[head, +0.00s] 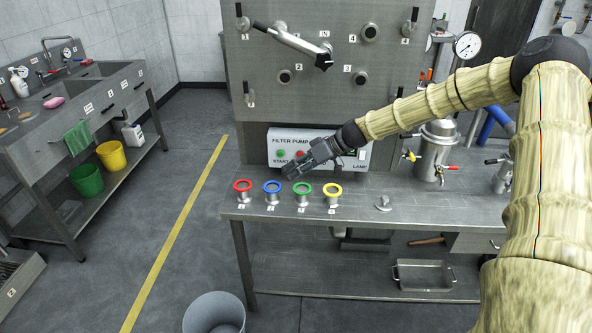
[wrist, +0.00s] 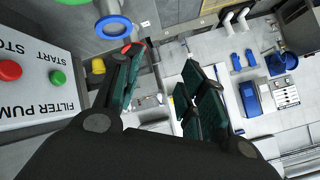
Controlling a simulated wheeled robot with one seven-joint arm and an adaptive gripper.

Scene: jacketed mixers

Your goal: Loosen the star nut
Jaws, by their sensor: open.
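My gripper (head: 291,172) is in front of the filter pump panel, above the blue ring, pointing left and slightly down. In the wrist view my gripper (wrist: 162,62) has its two dark fingers apart with nothing between them.
Red (head: 243,185), blue (head: 272,186), green (head: 303,188) and yellow (head: 332,190) rings stand on short posts along the bench front. The filter pump panel (head: 285,142) is behind my gripper. A steel cabinet (head: 325,90) with numbered knobs and a long lever rises above.

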